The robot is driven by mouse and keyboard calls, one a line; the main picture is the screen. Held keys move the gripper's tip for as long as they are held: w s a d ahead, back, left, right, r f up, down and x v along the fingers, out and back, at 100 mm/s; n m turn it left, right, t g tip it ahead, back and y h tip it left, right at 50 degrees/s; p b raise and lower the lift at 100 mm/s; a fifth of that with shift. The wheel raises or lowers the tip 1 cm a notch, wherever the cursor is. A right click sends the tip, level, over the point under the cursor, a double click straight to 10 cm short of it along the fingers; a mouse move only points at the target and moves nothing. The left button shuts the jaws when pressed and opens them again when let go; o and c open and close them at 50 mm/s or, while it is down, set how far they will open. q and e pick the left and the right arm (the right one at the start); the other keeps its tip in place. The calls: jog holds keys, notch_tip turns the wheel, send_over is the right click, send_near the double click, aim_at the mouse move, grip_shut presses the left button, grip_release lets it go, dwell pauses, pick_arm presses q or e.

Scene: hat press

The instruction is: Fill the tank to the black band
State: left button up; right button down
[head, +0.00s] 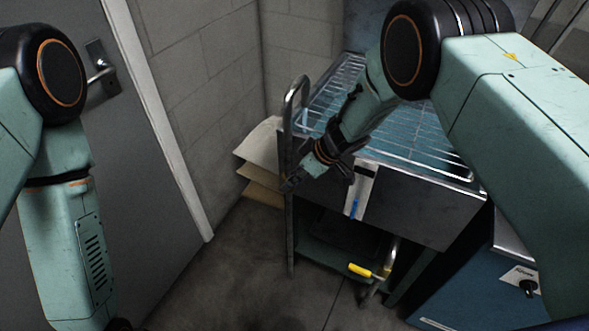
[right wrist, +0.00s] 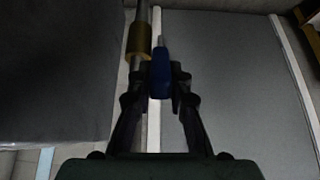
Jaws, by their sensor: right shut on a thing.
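The tank (head: 420,200) is a grey metal basin under a wire rack. On its front is a white gauge plate (head: 361,187) with a black band (head: 366,171) near the top. A blue column (head: 354,208) shows low on the gauge, below the band. An upright metal pipe (head: 290,230) with a hooked top stands at the tank's left corner. My right gripper (head: 291,184) is at this pipe. In the right wrist view, its fingers are shut on a blue handle (right wrist: 160,75) beside a brass collar (right wrist: 139,40) on the pipe. My left gripper is out of view.
A yellow-handled lever (head: 362,270) sits on a bent pipe below the tank. A blue cabinet with a black knob (head: 528,288) stands at the lower right. Tan sheets (head: 262,165) stick out behind the pipe. A grey door (head: 110,150) is at left. The floor before the tank is clear.

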jog(key=shift+w+a, duration=0.1)
dwell(0.6)
jog(key=c, duration=1.2)
grip_release()
jog(key=shift+r, duration=0.1)
jog(key=v, duration=1.2)
jog(key=shift+a, duration=0.15)
jog(key=shift+w, duration=0.1)
